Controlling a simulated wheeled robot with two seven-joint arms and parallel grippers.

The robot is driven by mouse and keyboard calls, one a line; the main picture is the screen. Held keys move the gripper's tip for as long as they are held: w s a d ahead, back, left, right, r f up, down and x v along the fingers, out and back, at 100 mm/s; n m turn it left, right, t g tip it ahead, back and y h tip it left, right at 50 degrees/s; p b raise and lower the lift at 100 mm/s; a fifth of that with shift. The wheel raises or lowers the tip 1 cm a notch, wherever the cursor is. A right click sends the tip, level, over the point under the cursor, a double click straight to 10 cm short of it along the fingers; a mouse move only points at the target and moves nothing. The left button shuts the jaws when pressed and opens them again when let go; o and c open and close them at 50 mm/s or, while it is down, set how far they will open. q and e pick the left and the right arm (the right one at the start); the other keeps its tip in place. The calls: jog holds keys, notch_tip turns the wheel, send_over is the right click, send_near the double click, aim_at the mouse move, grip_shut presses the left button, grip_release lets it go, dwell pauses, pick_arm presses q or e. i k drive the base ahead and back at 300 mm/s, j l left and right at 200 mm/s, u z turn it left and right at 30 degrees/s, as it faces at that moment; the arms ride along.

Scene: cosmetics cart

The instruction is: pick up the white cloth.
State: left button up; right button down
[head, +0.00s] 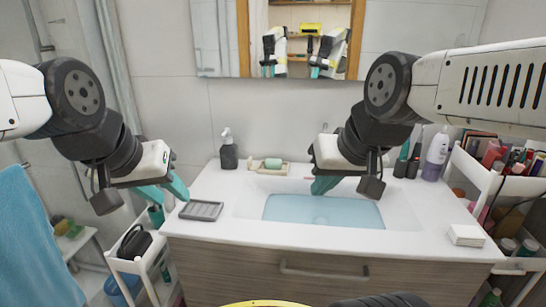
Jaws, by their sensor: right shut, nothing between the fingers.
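A small white folded cloth (466,236) lies flat on the front right corner of the white washbasin counter (240,228). My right gripper (321,189) has teal fingers, shut and empty, over the back part of the basin. It is well to the left of the cloth and apart from it. My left gripper (166,196) has its teal fingers spread open with nothing between them. It is off the left end of the counter, far from the cloth.
The basin (325,211) holds bluish water. A grey soap dish (201,210) lies at the counter's left, with a dark dispenser (228,150) behind. Bottles (437,153) stand back right. A white cart (478,172) full of cosmetics borders the right side.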

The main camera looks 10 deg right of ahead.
aim_at(464, 235)
jog(key=z, duration=1.95)
